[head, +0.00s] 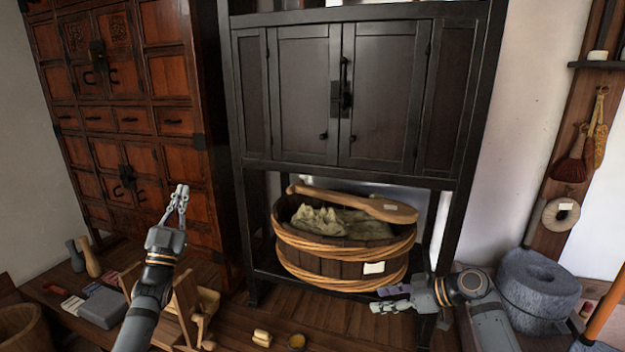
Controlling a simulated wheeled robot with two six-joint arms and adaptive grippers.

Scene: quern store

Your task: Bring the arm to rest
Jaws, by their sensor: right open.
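My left gripper (182,188) is raised in front of the red-brown cabinet, its fingers pointing up and close together at the tips. I see nothing held between them, and I cannot tell whether they meet. My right gripper (380,299) points left, low in front of the wooden tub (340,268). Its fingers are apart and empty. I cannot tell whether it touches the tub. My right forearm comes in from the lower right.
The tub, bound with rope and holding a wooden paddle (385,209), stands under a black cabinet (375,95). A stone quern (538,290) is at right. A grey block (103,307) and wooden stand (188,300) are near my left arm.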

